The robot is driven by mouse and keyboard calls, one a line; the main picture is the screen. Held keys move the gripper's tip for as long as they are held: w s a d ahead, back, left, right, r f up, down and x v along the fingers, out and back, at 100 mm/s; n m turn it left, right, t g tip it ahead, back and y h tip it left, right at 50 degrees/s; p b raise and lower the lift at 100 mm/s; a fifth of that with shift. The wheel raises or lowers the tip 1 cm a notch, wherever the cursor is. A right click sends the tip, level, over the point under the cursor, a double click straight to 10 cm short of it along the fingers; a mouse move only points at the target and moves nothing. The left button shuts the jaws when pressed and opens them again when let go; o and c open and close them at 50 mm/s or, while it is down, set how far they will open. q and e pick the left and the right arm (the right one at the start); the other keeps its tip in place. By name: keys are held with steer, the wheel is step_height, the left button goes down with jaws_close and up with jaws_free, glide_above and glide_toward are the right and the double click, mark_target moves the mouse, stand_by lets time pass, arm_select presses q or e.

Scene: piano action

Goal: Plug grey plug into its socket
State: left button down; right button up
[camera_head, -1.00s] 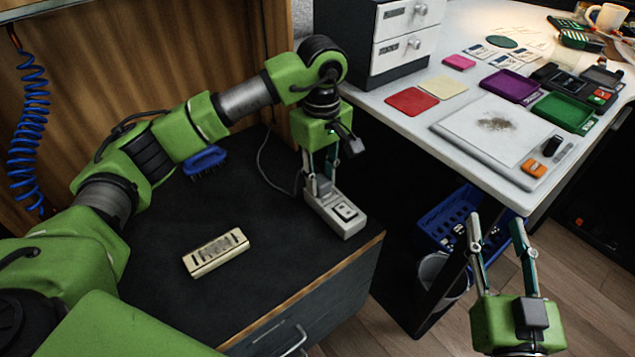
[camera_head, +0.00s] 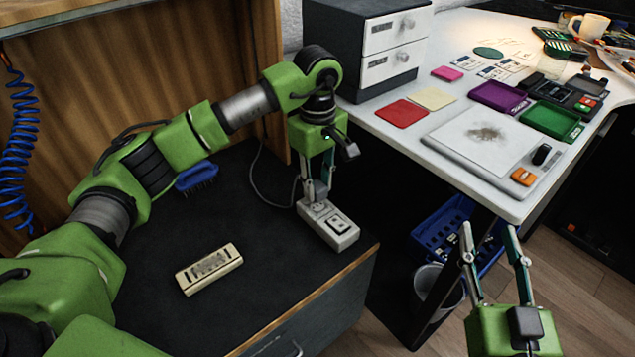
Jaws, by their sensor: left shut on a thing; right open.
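The socket block (camera_head: 340,233), a pale grey strip with a square outlet at its near end, lies on the dark cabinet top near the right edge. My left gripper (camera_head: 315,191) points down over the block's far end. It is shut on the grey plug (camera_head: 320,187), which is partly hidden by the fingers. The plug is at or just above the block; I cannot tell whether it is seated. A dark cord (camera_head: 256,178) runs behind the gripper. My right gripper (camera_head: 490,236) is open and empty, in front of the white desk.
A cream slotted block (camera_head: 209,269) lies on the dark top, left of the socket block. A blue brush (camera_head: 197,177) lies behind it. The white desk (camera_head: 385,128) with trays and cards stands to the right. A blue crate (camera_head: 436,235) and a bin (camera_head: 430,281) are below it.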

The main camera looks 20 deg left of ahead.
arm_select(q)
steer(key=shift+f, duration=0.55)
arm_select(e)
steer(key=shift+a+r+t, duration=0.1)
steer(key=shift+r+t, duration=0.1)
steer(key=shift+t, duration=0.3)
arm_select(q)
steer(key=shift+f+b, duration=0.1)
steer(key=shift+b, duration=0.2)
arm_select(e)
steer(key=shift+s+a+r+t+y, duration=0.15)
steer(key=shift+r+t, duration=0.1)
steer(key=shift+r, duration=0.65)
steer(key=shift+s+d+r+t+y, duration=0.15)
steer(key=shift+r+t, duration=0.1)
steer(key=shift+r, duration=0.6)
steer(key=shift+w+f, duration=0.1)
steer(key=shift+f, duration=0.3)
arm_select(q)
steer(key=shift+f, duration=0.1)
arm_select(e)
steer(key=shift+r, duration=0.1)
arm_select(q)
steer(key=shift+f, duration=0.2)
steer(key=shift+d, duration=0.1)
arm_select(e)
steer(key=shift+s+r+t, duration=0.2)
steer(key=shift+r+t, duration=0.1)
steer(key=shift+r, duration=0.65)
